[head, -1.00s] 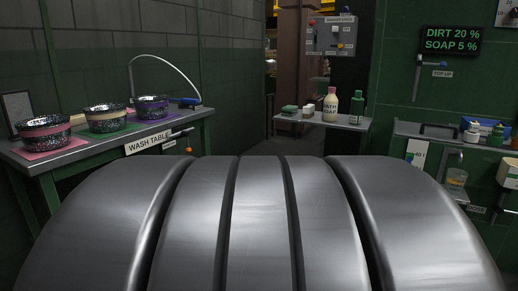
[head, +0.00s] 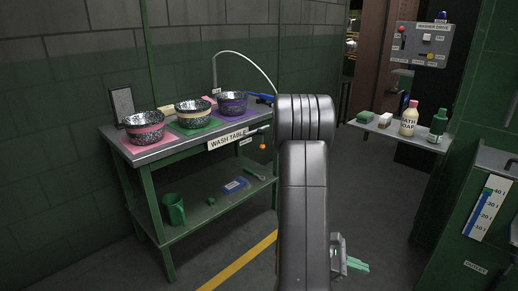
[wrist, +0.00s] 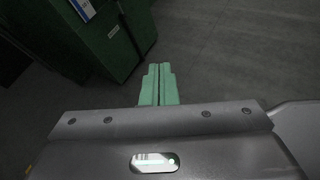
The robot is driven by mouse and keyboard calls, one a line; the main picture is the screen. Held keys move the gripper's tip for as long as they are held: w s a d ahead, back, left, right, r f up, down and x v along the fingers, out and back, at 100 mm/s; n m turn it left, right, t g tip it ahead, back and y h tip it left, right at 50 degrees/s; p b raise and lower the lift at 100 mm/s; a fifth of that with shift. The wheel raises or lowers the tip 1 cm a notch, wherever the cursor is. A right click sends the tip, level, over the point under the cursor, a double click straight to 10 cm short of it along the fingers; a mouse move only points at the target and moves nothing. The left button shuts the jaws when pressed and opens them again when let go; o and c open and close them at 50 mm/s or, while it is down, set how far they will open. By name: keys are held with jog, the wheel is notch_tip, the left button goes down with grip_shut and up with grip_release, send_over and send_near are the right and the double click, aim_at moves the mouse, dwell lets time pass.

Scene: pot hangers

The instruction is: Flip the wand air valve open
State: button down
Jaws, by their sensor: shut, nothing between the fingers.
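A small dark lever (head: 258,130) sticks out at the right front corner of the wash table (head: 165,151), beside a small label too tiny to read. It may be the air valve; I cannot tell its state. A small orange piece (head: 262,146) hangs below it. A blue wand-like handle (head: 262,98) lies at the table's back right, near the end of a white curved hose (head: 243,57). My gripper (head: 358,266) is low over the floor, right of the table and well apart from it. Its green fingers (wrist: 158,84) are together and empty in the wrist view.
Three speckled pots stand on pink, green and purple mats on the table; the nearest is the pink-banded pot (head: 145,127). A soap shelf (head: 392,130) and a green cabinet (head: 470,225) stand to the right. The floor between is open, with a yellow line (head: 238,262).

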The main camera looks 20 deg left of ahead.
jog(key=w+a+n+t+p, duration=0.3)
jog(key=w+a+n+t, duration=0.3)
jog(key=w, duration=0.1)
jog(key=shift+a, duration=0.35)
jog(key=shift+w, duration=0.1)
